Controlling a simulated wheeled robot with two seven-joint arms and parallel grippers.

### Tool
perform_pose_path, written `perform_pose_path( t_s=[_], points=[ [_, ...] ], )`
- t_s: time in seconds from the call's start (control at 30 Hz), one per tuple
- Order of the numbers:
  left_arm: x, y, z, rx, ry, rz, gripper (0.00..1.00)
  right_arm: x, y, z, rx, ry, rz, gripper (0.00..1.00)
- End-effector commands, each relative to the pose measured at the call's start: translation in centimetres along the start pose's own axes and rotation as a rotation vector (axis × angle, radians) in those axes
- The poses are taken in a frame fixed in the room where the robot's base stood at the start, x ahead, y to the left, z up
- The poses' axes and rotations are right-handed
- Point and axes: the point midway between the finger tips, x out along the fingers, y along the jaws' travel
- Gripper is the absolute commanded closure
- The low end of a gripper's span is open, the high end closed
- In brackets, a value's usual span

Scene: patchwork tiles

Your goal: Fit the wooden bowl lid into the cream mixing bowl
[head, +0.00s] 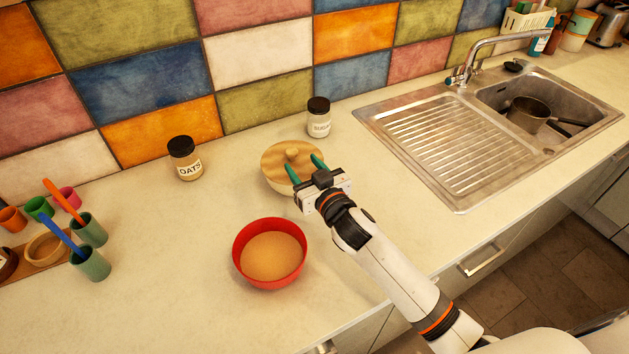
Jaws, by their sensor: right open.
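The wooden lid (277,158) is round and pale, with a knob on top. It rests over a low, pale cream bowl (274,184) near the middle of the counter. The lid looks roughly level; I cannot tell whether it is fully seated in the rim. My right gripper (305,167) is open, with its green fingertips apart over the near right part of the lid, just in front of the knob. It holds nothing, and it hides part of the lid and bowl. My left gripper is not in view.
A red bowl (239,255) with a tan inside stands in front of the lid. An oats jar (185,160) and another dark-capped jar (319,118) stand behind. The steel sink (481,110) holds a pot.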

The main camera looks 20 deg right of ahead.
Motion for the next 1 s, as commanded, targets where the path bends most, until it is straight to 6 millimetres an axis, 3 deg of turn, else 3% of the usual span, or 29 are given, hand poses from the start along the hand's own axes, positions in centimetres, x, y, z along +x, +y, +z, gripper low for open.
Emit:
perform_pose_path(
  t_s=[0.1,0.3,0.9,1.0],
  points=[
    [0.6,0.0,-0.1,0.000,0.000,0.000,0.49,-2.5,0.0,-0.3,0.000,0.002,0.000,0.48],
    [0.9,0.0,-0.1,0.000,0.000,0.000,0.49,-4.9,0.0,-0.1,0.000,0.001,0.000,0.48],
    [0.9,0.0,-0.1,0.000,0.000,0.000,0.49,-5.3,0.0,0.0,0.000,0.000,0.000,0.48],
    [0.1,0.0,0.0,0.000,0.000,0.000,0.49,-5.4,0.0,0.8,0.000,0.000,0.000,0.48]
  ],
)
